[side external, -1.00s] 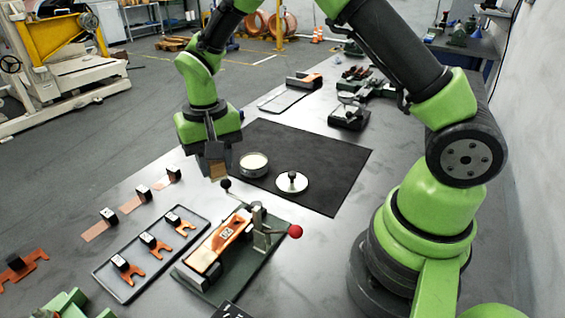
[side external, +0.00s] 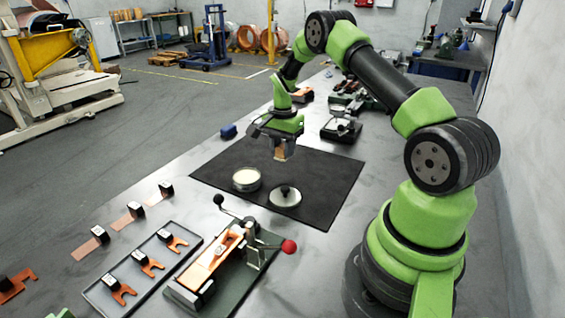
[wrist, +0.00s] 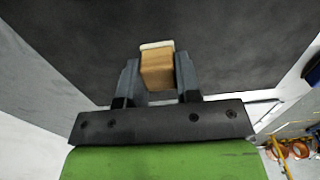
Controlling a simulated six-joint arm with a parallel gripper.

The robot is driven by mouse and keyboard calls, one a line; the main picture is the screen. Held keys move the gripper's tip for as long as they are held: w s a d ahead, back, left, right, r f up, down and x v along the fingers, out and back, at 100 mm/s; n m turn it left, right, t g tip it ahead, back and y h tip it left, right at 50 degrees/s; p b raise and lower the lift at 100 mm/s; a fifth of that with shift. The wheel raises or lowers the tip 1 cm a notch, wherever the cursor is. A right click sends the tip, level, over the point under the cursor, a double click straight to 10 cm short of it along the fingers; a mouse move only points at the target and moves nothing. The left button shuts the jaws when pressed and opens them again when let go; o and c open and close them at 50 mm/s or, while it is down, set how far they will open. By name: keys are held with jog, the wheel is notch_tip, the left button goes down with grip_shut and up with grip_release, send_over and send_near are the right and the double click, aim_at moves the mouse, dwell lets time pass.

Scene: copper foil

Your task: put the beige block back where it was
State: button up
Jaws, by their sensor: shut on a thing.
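The beige block (side external: 280,153) is held between the fingers of my gripper (side external: 278,145), above the far part of the black mat (side external: 325,190). In the wrist view the block (wrist: 157,70) sits between the two grey fingertips of my gripper (wrist: 157,80), with a pale layer at its far end. The dark mat fills much of that view beyond it. I cannot tell exactly how high the block is above the mat.
A round dish with pale contents (side external: 246,180) and a metal disc with a dark knob (side external: 286,196) stand on the mat. A lever fixture (side external: 225,262) with a red knob is in front. A tray (side external: 142,272) holds several copper pieces. A blue object (side external: 228,131) lies by the mat's far-left edge.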

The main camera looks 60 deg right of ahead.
aim_at(283, 160)
jog(key=shift+f, duration=2.1)
jog(key=shift+f, duration=0.1)
jog(key=o, duration=0.9)
